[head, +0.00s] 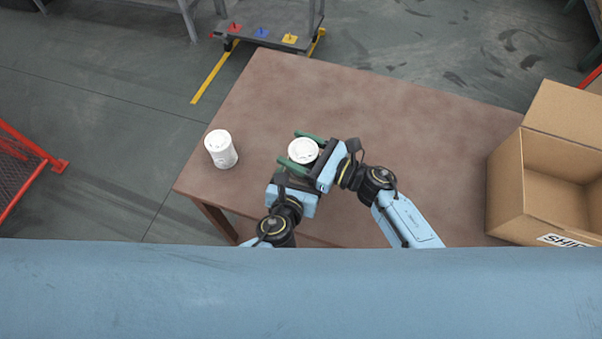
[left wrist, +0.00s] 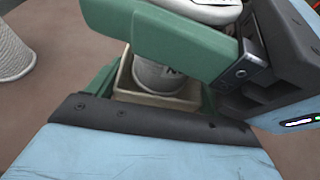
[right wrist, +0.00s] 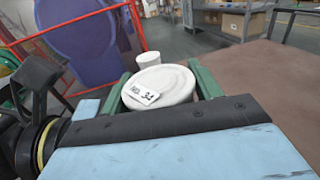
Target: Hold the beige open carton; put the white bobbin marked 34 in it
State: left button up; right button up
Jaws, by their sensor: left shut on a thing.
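The white bobbin marked 34 (right wrist: 160,86) stands between the green fingers of my right gripper (head: 304,152); its label faces up in the right wrist view. The fingers lie close along both sides of it, and whether they press on it is unclear. In the left wrist view its lower part (left wrist: 160,76) is inside the beige open carton (left wrist: 158,101). My left gripper (left wrist: 153,92) is shut on the carton, a finger on either side. In the head view, the right gripper and bobbin hide the carton.
Another white bobbin (head: 221,149) stands on the brown table (head: 390,110) to the left. A large open cardboard box (head: 505,190) is at the table's right end. A cart with coloured pegs (head: 262,36) stands beyond the far edge. The table's middle right is clear.

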jog(key=o, duration=0.4)
jog(key=shift+o, duration=0.2)
pick_arm(q)
jog(key=o, duration=0.9)
pick_arm(e)
jog(key=v, duration=1.2)
pick_arm(q)
jog(key=v, duration=1.2)
jog(key=shift+s, duration=0.1)
